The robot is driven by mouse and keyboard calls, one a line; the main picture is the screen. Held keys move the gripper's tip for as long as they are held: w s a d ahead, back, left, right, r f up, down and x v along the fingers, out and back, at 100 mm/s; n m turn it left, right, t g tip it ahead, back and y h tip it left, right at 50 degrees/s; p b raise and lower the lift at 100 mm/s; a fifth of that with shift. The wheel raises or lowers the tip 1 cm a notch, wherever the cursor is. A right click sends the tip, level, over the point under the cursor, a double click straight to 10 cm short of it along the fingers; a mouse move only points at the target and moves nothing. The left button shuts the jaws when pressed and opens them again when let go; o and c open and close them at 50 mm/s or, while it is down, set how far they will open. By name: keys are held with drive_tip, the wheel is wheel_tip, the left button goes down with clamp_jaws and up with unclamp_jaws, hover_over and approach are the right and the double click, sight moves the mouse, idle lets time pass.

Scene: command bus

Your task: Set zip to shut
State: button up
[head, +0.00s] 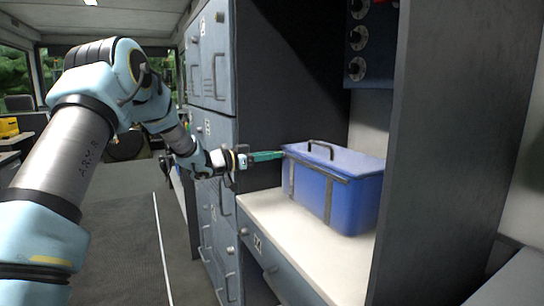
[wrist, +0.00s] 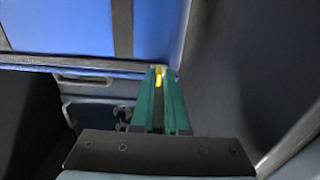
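A blue box-shaped bag (head: 350,205) with dark straps and a black top handle (head: 321,148) sits on the white counter. Its lid (head: 345,160) lies down on top, and a dark band runs along the edge below it. My gripper (head: 281,154) reaches in from the left, its green fingers at the bag's left top corner. In the wrist view the fingertips (wrist: 159,72) are close together at the bag's edge, with a small yellow tab (wrist: 158,79), apparently the zip pull, between them. The bag's blue side (wrist: 62,28) fills the upper left there. The head view does not show the tab.
The white counter (head: 300,247) has free room in front of the bag. A dark partition (head: 450,150) stands close on the right. Blue-grey lockers with handles (head: 210,60) stand on the left. A panel with round knobs (head: 357,40) is above the bag.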

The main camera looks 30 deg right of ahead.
drive_tip(key=o, duration=0.4)
drive_tip(key=shift+w, duration=0.1)
drive_tip(key=shift+o, duration=0.2)
drive_tip(key=a+b, duration=0.2)
drive_tip(key=a, duration=0.8)
drive_tip(key=shift+w+a, duration=0.3)
drive_tip(key=shift+a, duration=0.1)
